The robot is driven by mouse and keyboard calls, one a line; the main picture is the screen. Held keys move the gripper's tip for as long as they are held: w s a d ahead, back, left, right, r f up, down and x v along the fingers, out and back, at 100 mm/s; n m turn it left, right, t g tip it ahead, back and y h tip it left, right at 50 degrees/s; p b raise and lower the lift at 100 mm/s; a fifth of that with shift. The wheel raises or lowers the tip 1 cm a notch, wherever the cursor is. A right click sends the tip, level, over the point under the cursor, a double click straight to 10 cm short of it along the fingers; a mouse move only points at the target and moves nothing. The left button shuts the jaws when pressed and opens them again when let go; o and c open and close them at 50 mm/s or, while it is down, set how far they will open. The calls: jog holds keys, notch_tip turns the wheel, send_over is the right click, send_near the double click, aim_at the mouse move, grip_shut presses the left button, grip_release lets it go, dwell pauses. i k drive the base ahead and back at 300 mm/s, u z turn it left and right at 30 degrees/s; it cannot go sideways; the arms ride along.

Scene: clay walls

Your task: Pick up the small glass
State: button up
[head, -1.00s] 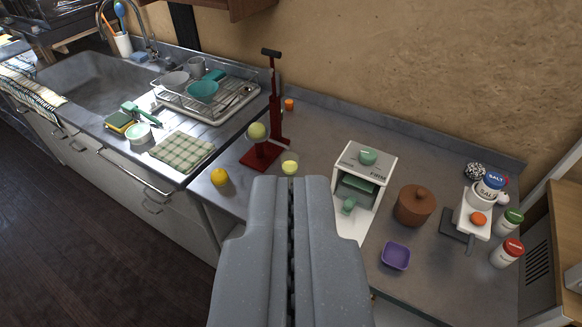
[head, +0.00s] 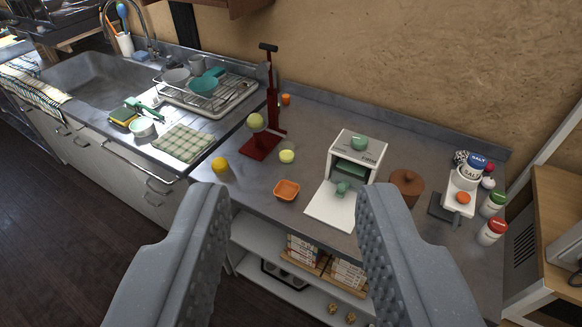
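A small pale-yellow round thing (head: 287,156) stands on the grey counter just right of the red press; it may be the small glass with yellow contents, but it is too small to be sure. The dark red press (head: 272,100) has a yellow-green ball (head: 256,122) at its middle. My gripper (head: 293,190) is open and empty, its two fingers wide apart in the foreground. The yellow thing shows between the fingers, farther off than they are.
An orange bowl (head: 287,190) is in front, with a yellow fruit (head: 220,165) to its left. A white appliance (head: 357,160) with its door down and a brown pot (head: 405,187) stand right. The dish rack (head: 212,97) is left. Open shelves (head: 262,243) lie below the counter.

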aim_at(286, 149)
jog(key=k, duration=1.1)
jog(key=u, duration=0.45)
jog(key=i, duration=0.75)
jog(key=u, duration=0.85)
jog(key=i, duration=1.4)
jog(key=z, duration=0.6)
jog(key=i, duration=0.75)
jog(key=z, duration=0.6)
